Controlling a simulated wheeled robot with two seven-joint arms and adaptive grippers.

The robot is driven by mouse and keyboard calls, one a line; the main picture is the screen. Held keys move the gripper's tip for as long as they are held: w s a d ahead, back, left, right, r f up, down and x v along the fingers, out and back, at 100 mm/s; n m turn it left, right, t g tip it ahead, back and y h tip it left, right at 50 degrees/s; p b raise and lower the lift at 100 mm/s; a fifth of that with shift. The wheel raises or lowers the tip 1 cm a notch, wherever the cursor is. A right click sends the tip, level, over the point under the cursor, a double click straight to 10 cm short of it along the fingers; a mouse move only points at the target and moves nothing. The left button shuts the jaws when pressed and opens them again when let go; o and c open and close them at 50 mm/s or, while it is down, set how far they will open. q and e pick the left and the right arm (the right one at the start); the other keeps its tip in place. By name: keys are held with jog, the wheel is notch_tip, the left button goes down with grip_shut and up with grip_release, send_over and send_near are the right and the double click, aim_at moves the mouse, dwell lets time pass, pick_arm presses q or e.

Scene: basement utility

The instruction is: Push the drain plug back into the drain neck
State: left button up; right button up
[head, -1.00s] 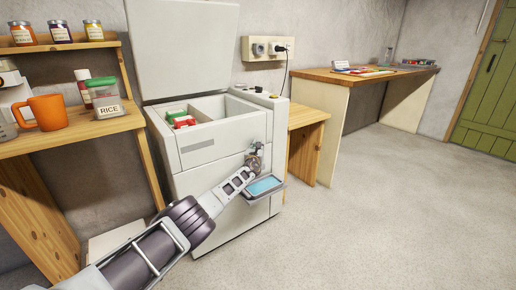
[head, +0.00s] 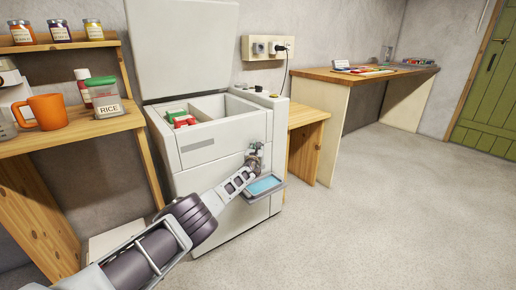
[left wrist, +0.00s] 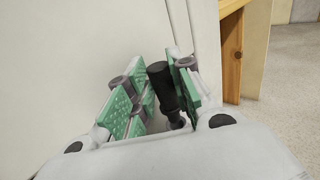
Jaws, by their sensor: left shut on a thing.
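The white chest freezer (head: 205,180) stands with its lid up. My left gripper (head: 256,153) is at its front face, above a small tray. In the left wrist view, the gripper's green-padded fingers (left wrist: 158,92) are closed around a black cylinder, which looks like the drain plug (left wrist: 160,84). The right finger lies against it. In the head view the plug is too small and too covered by the gripper to make out. The drain neck cannot be made out, so I cannot tell whether the plug touches it. My right gripper is not in view.
The grey tray with blue liquid (head: 265,186) sticks out just below my left gripper. A wooden shelf (head: 75,138) with a mug and jars stands left. A low wooden table (head: 306,116) stands close on the right. The floor at right is clear.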

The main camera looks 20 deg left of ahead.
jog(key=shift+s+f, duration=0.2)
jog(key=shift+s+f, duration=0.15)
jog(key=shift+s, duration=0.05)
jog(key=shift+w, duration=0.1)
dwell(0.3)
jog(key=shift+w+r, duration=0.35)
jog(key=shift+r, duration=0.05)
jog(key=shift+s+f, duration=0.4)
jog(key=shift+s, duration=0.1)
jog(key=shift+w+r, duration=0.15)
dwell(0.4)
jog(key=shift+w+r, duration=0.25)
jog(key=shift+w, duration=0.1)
